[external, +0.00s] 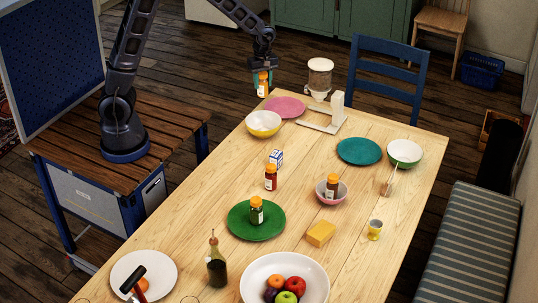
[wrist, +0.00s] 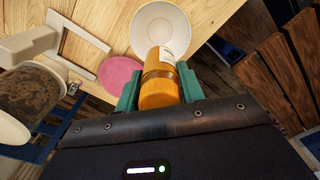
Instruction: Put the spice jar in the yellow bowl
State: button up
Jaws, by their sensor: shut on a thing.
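My gripper (external: 262,76) is shut on a spice jar (external: 263,90) with orange contents and a white label. In the wrist view the jar (wrist: 159,88) sits between the two teal fingers of my gripper (wrist: 160,80). The jar is held up in the air near the far left end of the table. The yellow bowl (external: 263,131), white inside, stands on the table just below the held jar in the external view. In the wrist view the bowl (wrist: 150,22) lies just beyond the jar's labelled end. The jar is outside the bowl, and its exact height above the table is unclear.
A pink plate (external: 286,107) and a dispenser on a white stand (external: 338,112) are near the bowl. Other jars stand on the table (external: 271,184), on a green plate (external: 238,224) and in a pink bowl (external: 321,193). Bare wood lies right of the yellow bowl.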

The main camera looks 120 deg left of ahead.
aim_at(263, 92)
notch_tip(263, 92, down, 18)
jog(key=shift+r, duration=0.2)
dwell(0.4)
jog(key=o, duration=1)
jog(key=shift+f, duration=0.1)
jog(key=shift+o, duration=0.2)
notch_tip(263, 92, up, 12)
jog(key=shift+r, duration=0.15)
jog(key=shift+r, duration=0.1)
